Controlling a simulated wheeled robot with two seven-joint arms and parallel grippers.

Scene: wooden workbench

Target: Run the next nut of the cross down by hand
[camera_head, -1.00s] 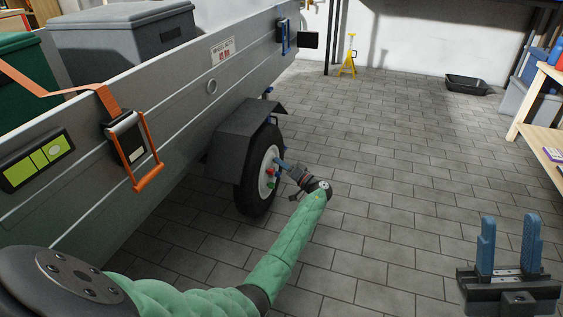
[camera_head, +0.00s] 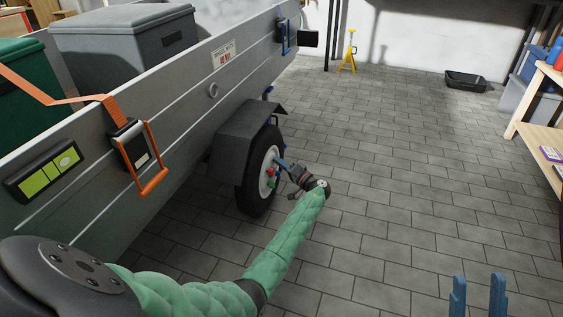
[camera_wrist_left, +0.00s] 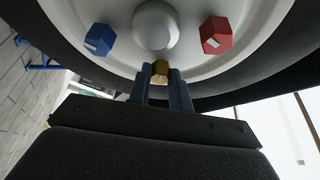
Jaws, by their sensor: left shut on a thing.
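The trailer wheel (camera_head: 258,170) has a pale rim with coloured nuts around its hub. In the left wrist view the silver hub cap (camera_wrist_left: 157,25) shows, with a blue nut (camera_wrist_left: 98,40) to its left and a red nut (camera_wrist_left: 215,35) to its right. My left gripper (camera_head: 281,164) also reaches the wheel in the head view. My right gripper (camera_head: 478,290) is empty, with its blue fingers apart, at the bottom right.
The grey trailer side (camera_head: 190,110) and black mudguard (camera_head: 243,130) stand close above the wheel. A yellow axle stand (camera_head: 349,52) and a black tray (camera_head: 466,81) are at the back. A wooden shelf (camera_head: 541,130) stands at the right. The tiled floor between is clear.

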